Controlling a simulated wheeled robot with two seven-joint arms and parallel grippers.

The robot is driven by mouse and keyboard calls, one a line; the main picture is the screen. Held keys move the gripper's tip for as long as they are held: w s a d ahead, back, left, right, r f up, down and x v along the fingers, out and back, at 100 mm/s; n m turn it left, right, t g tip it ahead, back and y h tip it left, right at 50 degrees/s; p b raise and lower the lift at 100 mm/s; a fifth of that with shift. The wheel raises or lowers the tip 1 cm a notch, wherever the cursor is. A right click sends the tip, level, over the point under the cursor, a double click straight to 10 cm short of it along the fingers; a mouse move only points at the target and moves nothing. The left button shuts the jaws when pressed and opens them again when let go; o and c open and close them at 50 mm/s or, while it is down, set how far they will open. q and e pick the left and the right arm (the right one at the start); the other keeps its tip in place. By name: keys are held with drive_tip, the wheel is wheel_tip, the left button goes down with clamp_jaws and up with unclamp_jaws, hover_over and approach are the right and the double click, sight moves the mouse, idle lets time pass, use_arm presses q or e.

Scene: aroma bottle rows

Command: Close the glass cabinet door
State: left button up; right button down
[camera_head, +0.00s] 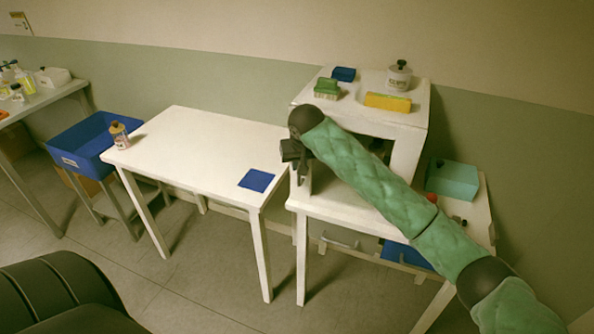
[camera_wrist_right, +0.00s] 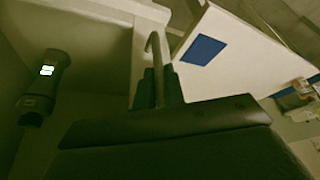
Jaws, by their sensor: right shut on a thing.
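The white cabinet (camera_head: 408,158) stands on a white table at the right, its front partly hidden behind my right arm. My right gripper (camera_head: 294,158) is at the cabinet's left front side. In the right wrist view its dark fingers (camera_wrist_right: 158,88) are shut on a thin bent bar, which looks like the door handle (camera_wrist_right: 154,48). The glass pane itself is hard to make out, and I cannot tell how far the door stands open. My left gripper is out of view.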

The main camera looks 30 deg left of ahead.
drive_tip(key=shift+w+a, duration=0.1)
drive_tip(key=shift+w, duration=0.15)
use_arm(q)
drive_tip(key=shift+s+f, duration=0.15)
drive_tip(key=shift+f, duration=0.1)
use_arm(e)
drive_tip(key=shift+w+r, duration=0.1)
drive_tip(key=shift+r, duration=0.1)
drive_tip(key=shift+w, duration=0.1)
drive_tip(key=c, duration=1.6)
unclamp_jaws()
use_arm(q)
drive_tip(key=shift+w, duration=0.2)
use_arm(e)
drive_tip(key=shift+o, duration=0.6)
drive_tip(key=shift+f, duration=0.1)
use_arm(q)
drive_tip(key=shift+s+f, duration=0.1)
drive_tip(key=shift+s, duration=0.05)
use_arm(e)
drive_tip(key=shift+r, duration=0.4)
use_arm(q)
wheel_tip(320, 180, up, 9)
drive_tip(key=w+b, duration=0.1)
drive_tip(key=b, duration=0.1)
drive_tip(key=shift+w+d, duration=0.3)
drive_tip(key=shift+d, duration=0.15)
use_arm(e)
drive_tip(key=v, duration=0.7)
drive_tip(key=shift+f, duration=0.1)
